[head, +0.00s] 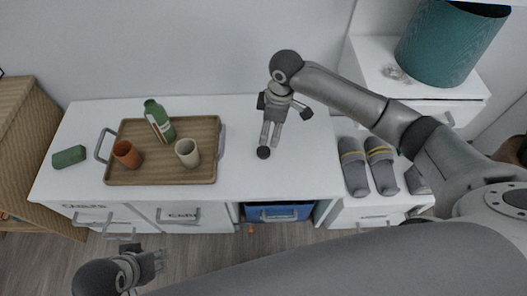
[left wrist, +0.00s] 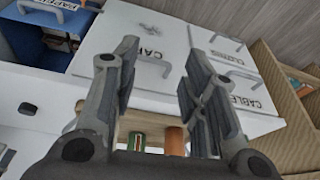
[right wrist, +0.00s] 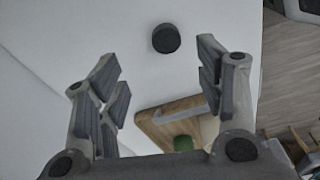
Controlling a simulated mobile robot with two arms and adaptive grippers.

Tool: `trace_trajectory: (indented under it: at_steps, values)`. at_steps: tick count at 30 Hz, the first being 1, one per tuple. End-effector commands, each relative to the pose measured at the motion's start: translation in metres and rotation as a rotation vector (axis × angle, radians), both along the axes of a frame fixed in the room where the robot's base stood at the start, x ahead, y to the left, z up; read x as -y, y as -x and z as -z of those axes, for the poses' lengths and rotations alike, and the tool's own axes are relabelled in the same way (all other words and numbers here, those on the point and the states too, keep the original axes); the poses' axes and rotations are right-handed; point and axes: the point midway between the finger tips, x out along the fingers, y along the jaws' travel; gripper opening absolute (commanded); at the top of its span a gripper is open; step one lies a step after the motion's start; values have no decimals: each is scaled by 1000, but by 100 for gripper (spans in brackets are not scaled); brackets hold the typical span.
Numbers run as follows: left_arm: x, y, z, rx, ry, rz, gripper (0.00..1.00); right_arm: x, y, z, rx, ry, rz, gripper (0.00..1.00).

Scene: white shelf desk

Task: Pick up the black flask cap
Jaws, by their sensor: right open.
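The black flask cap (head: 263,152) is a small dark round piece lying on the white desk top, right of the wooden tray. In the right wrist view the cap (right wrist: 166,38) lies beyond the fingertips, between their lines and apart from them. My right gripper (head: 270,140) points down over the desk just behind the cap, open and empty; its two fingers (right wrist: 155,75) stand wide apart in its wrist view. My left gripper (head: 160,264) is in front of the desk, low at the left. Its fingers (left wrist: 158,70) are apart with nothing between them.
The wooden tray (head: 205,122) holds a green bottle (head: 158,121), an orange cup (head: 126,154) and a beige cup (head: 187,152). A green case (head: 69,156) lies at the left. Slippers (head: 367,165) and a teal bin (head: 449,45) are at the right. The desk around the cap is clear.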

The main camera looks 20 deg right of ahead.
Motion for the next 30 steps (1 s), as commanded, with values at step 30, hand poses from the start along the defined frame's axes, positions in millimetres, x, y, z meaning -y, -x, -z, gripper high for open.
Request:
trace_trajectory:
  at_steps: [30]
  values:
    - [26,-83,-16,413,85,32,40,-20,-1,98,2,-1,-1,63]
